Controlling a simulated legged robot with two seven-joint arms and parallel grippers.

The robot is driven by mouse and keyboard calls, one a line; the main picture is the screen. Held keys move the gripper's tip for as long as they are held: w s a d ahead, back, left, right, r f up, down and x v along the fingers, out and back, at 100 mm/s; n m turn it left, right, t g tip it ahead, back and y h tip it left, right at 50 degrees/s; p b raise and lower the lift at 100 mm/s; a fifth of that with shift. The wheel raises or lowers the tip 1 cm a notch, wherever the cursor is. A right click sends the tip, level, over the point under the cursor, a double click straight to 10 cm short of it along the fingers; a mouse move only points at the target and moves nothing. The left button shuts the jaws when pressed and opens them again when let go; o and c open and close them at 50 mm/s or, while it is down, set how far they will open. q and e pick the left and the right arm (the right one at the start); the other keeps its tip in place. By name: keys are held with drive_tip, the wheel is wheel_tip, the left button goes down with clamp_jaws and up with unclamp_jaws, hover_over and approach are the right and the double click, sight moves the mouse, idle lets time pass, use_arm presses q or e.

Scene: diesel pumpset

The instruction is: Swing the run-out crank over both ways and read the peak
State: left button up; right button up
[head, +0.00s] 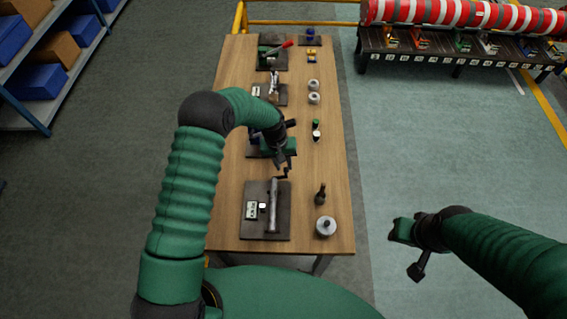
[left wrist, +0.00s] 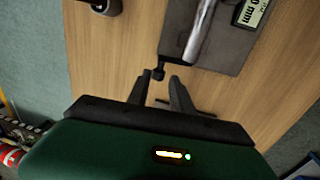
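The run-out fixture is a dark plate (head: 252,227) on the near end of the table, with a silver shaft (head: 272,206) and a small white-faced readout (head: 251,209). The left wrist view shows part of the readout (left wrist: 252,12), its digits cut off, ending in "0 mm". The dark crank (head: 283,177) is at the shaft's far end; its knob (left wrist: 158,73) shows in the left wrist view. My left gripper (left wrist: 160,88) is open, its two fingertips just short of the knob, with no grip seen.
The wooden table (head: 335,170) carries a dark bottle (head: 320,195) and a round metal part (head: 325,226) right of the fixture, with more fixtures farther back. A shelf with bins (head: 38,82) stands left; a dark bench (head: 440,48) stands back right. Floor right is clear.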

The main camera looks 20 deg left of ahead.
use_arm(q)
drive_tip(key=shift+o, duration=1.1)
drive_tip(key=a+r+b, duration=0.1)
drive_tip(key=r+b, duration=0.1)
drive_tip(key=r, duration=0.6)
drive_tip(key=a+r+b, duration=0.2)
drive_tip(key=r, duration=0.6)
drive_tip(key=shift+s+a+r, duration=0.2)
drive_tip(key=shift+s+a, duration=0.05)
use_arm(e)
drive_tip(key=f, duration=0.2)
drive_tip(key=a+f, duration=0.1)
drive_tip(key=f, duration=0.1)
